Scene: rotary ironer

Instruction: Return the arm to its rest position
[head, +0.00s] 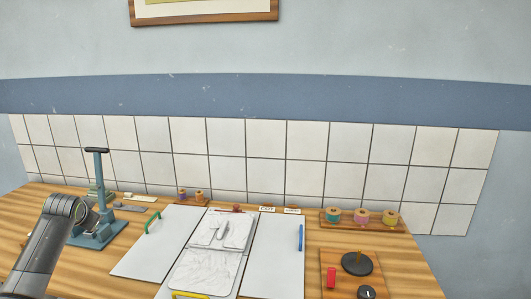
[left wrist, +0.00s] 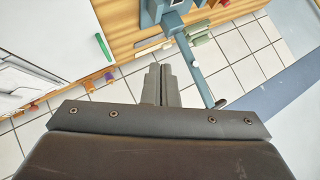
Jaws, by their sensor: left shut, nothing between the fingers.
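My left arm comes in at the lower left of the head view, in front of the blue lever press (head: 97,205); the gripper's fingertips are not clear there. In the left wrist view my left gripper (left wrist: 160,72) is shut and empty, its two fingers side by side. The press (left wrist: 190,50) shows just beyond the fingers in that view, with its long lever slanting down to the right of them. I cannot tell the exact gap between fingers and press. My right gripper is in neither view.
White panels (head: 158,240) with green and blue (head: 301,237) handles flank a white crumpled sheet (head: 205,272) on the wooden bench. A rack of thread spools (head: 361,217) stands back right. A board with a red switch (head: 331,278) and black knob lies front right. A tiled wall (head: 225,135) bounds the back.

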